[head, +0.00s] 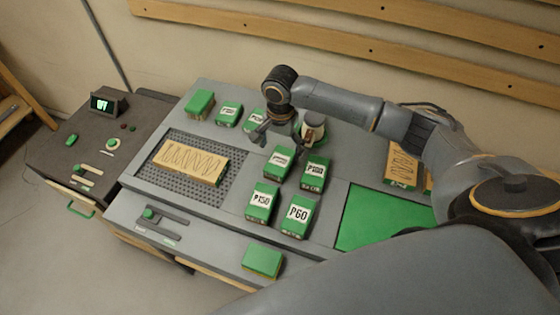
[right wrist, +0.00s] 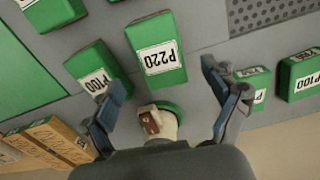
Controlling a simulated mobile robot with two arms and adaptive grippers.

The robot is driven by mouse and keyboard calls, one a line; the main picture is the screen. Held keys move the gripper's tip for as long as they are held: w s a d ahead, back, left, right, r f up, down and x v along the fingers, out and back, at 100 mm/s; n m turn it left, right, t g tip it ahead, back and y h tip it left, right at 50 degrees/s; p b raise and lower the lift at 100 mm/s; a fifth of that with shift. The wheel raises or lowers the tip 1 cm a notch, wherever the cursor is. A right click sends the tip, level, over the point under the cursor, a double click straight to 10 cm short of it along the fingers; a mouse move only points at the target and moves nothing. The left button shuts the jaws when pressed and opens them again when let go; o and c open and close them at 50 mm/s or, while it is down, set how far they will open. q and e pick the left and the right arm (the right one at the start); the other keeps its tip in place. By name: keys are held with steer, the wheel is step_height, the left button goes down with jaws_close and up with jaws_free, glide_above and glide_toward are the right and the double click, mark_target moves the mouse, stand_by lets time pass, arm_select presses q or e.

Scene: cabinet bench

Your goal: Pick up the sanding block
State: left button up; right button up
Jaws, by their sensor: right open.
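Several green blocks with white grit labels lie on the grey bench; I cannot tell which is the sanding block meant. In the head view they include P150 (head: 262,202), P60 (head: 297,215), P100 (head: 315,174) and one behind them (head: 278,161). My right gripper (head: 275,135) is open above the bench, just behind these. In the right wrist view my open fingers (right wrist: 166,95) hold nothing. The P220 block (right wrist: 156,50) lies ahead of them and the P100 block (right wrist: 98,75) lies to its left. My left gripper is not in view.
A round green-based piece with a pale knob (right wrist: 160,122) stands between my fingers' bases in the wrist view. A wooden board (head: 190,161) lies on a perforated panel (head: 222,193). A green mat (head: 380,222) is at right. Plain green blocks lie at back left (head: 200,102) and front (head: 263,261).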

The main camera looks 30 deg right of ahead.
mark_target(280, 160)
steer(key=shift+f, duration=0.55)
step_height(280, 160, down, 4)
steer(key=shift+s+a+r+p, duration=0.1)
steer(key=shift+a+r+p, duration=0.1)
steer(key=shift+p, duration=0.7)
steer(key=shift+f, duration=0.55)
steer(key=c, duration=1.1)
steer(key=shift+c, duration=1.3)
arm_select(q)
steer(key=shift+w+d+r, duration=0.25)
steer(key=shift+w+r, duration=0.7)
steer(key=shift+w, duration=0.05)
